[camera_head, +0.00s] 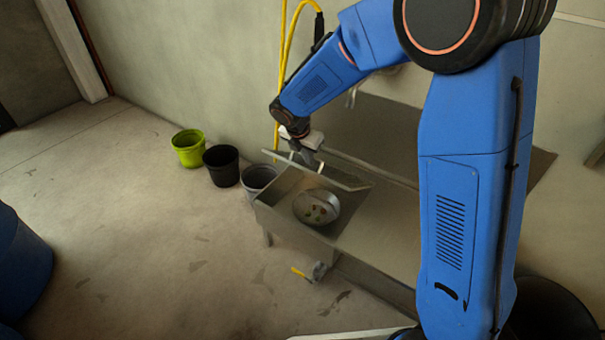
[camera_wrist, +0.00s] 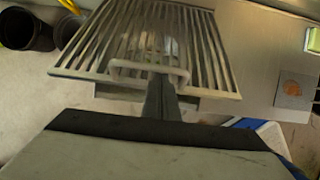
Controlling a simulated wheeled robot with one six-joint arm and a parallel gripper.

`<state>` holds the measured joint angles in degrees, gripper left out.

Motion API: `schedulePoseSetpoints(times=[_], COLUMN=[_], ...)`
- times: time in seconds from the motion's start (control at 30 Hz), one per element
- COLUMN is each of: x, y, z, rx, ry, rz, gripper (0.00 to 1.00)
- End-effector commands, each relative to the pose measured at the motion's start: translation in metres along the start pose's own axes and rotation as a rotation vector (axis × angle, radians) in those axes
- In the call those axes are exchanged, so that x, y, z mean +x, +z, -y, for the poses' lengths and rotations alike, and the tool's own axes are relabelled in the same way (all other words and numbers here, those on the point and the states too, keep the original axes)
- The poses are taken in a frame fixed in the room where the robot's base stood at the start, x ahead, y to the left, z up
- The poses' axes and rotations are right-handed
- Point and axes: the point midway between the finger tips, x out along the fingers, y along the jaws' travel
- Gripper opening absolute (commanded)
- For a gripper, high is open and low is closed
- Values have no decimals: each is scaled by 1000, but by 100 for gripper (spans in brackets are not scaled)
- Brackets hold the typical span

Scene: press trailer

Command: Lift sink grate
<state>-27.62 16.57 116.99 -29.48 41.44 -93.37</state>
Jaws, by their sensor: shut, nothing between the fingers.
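The sink grate (camera_wrist: 110,38) is a metal frame of parallel bars with a looped handle (camera_wrist: 127,66) on its near side. In the head view the grate (camera_head: 343,180) shows nearly edge-on, raised and tilted above the open sink (camera_head: 268,217). My gripper (camera_wrist: 160,88) is shut, its dark fingers at the handle loop; I cannot tell whether they pass through it. In the head view my gripper (camera_head: 306,158) is over the grate's far side. A round metal pan (camera_head: 317,206) with small pieces in it sits in the sink.
Green (camera_head: 188,147), black (camera_head: 221,165) and grey (camera_head: 258,178) pots stand left of the sink. A yellow hose (camera_head: 284,60) hangs at the wall behind. A yellow-handled valve (camera_head: 302,273) is below the sink's front. The floor at left is mostly clear.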

Motion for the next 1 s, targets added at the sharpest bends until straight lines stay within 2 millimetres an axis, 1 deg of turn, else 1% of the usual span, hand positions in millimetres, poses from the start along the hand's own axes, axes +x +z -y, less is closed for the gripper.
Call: schedulePoseSetpoints(times=[0.03, 0.3, 0.37, 0.7, 0.83, 1.0], x=[-4, -18, -21, -30, -31, -32], y=[12, 54, 62, 116, 134, 147], z=[1, 1, 1, 1, 2, 1], rx=[8, 5, 1, 0, -1, -2], ry=[0, 1, 2, 0, -1, 0], rz=[-22, -144, -147, -146, -146, -145], gripper=[0, 0, 0, 0, 0, 0])
